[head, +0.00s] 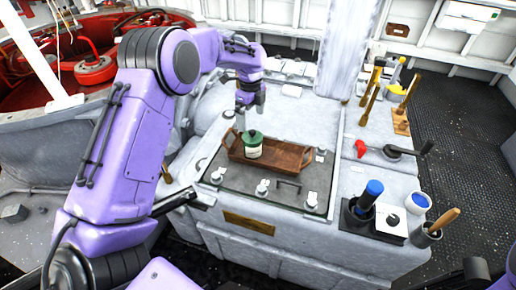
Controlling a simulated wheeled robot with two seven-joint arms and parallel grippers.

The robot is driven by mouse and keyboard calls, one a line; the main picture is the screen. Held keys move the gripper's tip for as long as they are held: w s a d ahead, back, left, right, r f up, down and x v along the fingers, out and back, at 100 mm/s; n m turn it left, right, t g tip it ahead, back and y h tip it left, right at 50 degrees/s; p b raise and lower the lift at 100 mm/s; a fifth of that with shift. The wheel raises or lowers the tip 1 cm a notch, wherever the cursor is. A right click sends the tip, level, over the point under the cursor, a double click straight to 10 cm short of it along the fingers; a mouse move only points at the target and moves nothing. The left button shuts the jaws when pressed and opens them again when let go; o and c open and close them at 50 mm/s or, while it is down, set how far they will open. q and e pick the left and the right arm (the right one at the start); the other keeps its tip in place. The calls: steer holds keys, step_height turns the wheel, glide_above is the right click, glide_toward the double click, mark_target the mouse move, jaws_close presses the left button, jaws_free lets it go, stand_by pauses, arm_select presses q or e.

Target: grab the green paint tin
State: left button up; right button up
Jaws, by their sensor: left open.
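The green paint tin (253,150), with a green lid and a pale label, stands upright in the left part of a brown wooden tray (288,157). The tray lies on a dark panel on top of the grey deck housing. My left gripper (250,118) points down just above the tin, open, with nothing seen between its fingers. Whether a fingertip touches the lid cannot be told. My right gripper does not show.
Metal latches (262,188) line the panel's edge. Blue-topped items and a cup with a wooden handle (428,234) sit at front right, brushes (372,92) at back right.

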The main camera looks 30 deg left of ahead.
mark_target(253, 137)
arm_select(q)
steer(key=shift+w+f, duration=0.1)
steer(key=shift+f, duration=0.5)
step_height(253, 137, down, 4)
steer(key=shift+w+f+p, duration=0.1)
steer(key=shift+p, duration=0.35)
steer(key=shift+f, duration=0.35)
steer(key=f+p, duration=0.1)
steer(key=f, duration=0.1)
steer(key=f+p, duration=0.1)
steer(key=f, duration=0.1)
steer(key=shift+s+d+f, duration=0.1)
steer(key=shift+s+d, duration=0.1)
steer(key=shift+w+f, duration=0.1)
steer(key=shift+f, duration=0.3)
steer(key=c, duration=1.4)
steer(key=shift+r, duration=0.1)
steer(key=shift+c, duration=0.3)
steer(key=shift+r, duration=0.1)
